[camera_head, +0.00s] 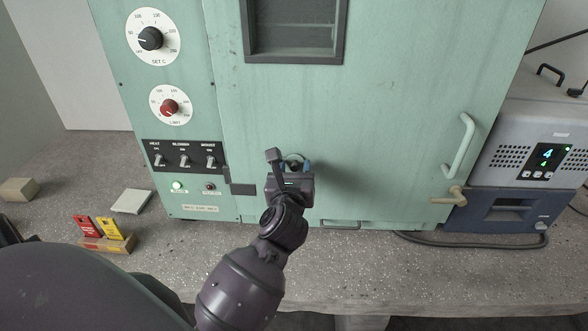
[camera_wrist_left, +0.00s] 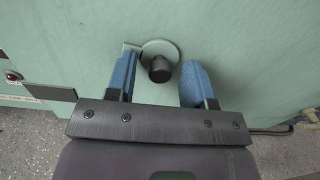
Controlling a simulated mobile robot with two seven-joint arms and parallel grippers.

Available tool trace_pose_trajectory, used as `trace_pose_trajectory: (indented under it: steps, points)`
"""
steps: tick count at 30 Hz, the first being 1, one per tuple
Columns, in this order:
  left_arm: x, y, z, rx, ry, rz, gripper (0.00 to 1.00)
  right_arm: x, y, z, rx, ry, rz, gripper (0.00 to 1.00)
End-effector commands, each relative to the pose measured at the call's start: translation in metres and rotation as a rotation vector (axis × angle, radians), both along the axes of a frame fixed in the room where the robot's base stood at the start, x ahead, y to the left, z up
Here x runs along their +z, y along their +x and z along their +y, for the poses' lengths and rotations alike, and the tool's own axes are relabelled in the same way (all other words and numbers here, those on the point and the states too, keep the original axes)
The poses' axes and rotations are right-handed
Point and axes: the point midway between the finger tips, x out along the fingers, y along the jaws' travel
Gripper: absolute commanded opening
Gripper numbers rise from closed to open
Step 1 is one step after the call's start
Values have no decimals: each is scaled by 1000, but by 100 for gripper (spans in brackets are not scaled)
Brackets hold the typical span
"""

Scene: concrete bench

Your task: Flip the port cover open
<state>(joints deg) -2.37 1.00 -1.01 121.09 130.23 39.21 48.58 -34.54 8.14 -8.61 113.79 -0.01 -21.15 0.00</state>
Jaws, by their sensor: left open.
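The port cover (camera_wrist_left: 151,47) is a small round grey-green disc low on the green oven door, with a dark round knob (camera_wrist_left: 160,72) standing out from it. In the head view the port cover (camera_head: 293,157) is mostly hidden behind my left gripper. My left gripper (camera_head: 290,170) is open, with its blue fingertips (camera_wrist_left: 158,66) pointing at the door. One finger is on each side of the knob, with visible gaps, so it appears not to be gripped. The cover looks closed against the door. My right gripper is not in view.
The green oven (camera_head: 400,90) has a door handle (camera_head: 459,146) at right and dials and switches at left. A grey instrument (camera_head: 535,150) stands at right. Red and yellow tags (camera_head: 97,229), a white block (camera_head: 131,201) and a tan block (camera_head: 19,189) lie at left.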

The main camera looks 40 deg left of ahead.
Motion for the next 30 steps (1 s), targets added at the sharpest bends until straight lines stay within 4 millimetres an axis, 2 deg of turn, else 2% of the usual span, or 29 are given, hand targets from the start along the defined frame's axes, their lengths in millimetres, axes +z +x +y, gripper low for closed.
trace_pose_trajectory:
  steps: [1,10,14,22,30]
  points:
    - [0,0,0,0,0,0,45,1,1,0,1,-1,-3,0]
    - [0,0,0,0,0,-1,0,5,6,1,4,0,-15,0]
    - [2,0,0,0,-26,-17,0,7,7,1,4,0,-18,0]
    - [8,0,0,2,-199,-124,0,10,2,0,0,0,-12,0]
    - [9,0,1,1,-222,-139,0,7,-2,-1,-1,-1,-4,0]
